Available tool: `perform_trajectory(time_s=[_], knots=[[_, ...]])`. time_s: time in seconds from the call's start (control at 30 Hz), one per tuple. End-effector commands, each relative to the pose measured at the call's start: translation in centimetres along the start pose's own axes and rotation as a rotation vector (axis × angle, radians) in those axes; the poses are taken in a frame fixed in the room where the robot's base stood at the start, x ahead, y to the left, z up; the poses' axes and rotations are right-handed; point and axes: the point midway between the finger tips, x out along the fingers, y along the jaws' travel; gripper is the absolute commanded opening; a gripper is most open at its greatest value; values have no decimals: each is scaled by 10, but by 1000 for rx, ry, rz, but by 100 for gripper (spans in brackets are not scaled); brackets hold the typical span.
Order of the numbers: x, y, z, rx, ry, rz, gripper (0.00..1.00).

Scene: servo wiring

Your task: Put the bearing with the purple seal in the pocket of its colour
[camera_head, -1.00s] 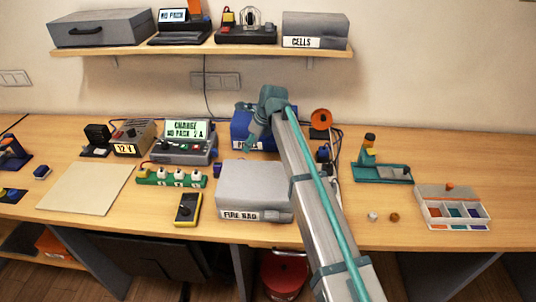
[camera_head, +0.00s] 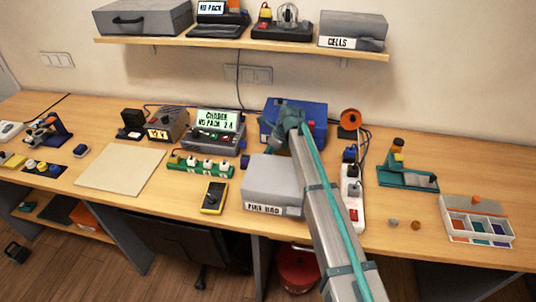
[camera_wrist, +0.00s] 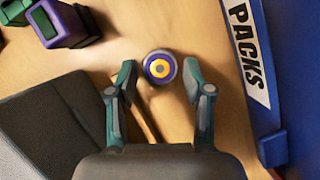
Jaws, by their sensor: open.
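My gripper is open, one finger on each side, with small gaps visible. In the head view my gripper is down between the grey fire bag box (camera_head: 272,181) and the blue packs box (camera_head: 311,112), and the bearing is hidden there. The pocket tray (camera_head: 478,205) stands at the right, with orange, blue-teal and purple pockets; the purple pocket (camera_head: 501,229) is the right one.
The blue packs box wall (camera_wrist: 282,60) rises close at the right of my gripper. A dark grey box (camera_wrist: 60,110) and a purple block (camera_wrist: 70,22) lie at the left. A power strip (camera_head: 351,195) stands right of my arm.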

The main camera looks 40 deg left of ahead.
Motion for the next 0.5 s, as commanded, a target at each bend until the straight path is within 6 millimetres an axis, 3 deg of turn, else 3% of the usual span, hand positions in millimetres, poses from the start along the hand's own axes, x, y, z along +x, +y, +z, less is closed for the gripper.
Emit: perform_trajectory(time_s=[0.13,0.33,0.5], knots=[[12,0,1,0,0,0,51],[14,0,0,0,-1,-1,51],[14,0,0,0,-1,-1,24]])
